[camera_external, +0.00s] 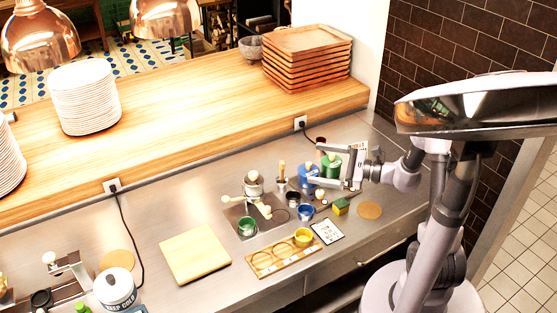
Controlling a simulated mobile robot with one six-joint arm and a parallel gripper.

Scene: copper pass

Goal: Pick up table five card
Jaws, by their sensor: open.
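A small white card (328,232) with dark print lies on the steel counter, to the right of a wooden tray. Its print is too small to read, so I cannot tell whether it is the table five card. My gripper (318,165) is open, reaching left from the arm at the right, in front of the green and blue containers. It appears above and behind the lying card, apart from it. I see nothing held between its fingers.
A cutting board (195,254) lies left. A raised wooden shelf (190,120) runs behind.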

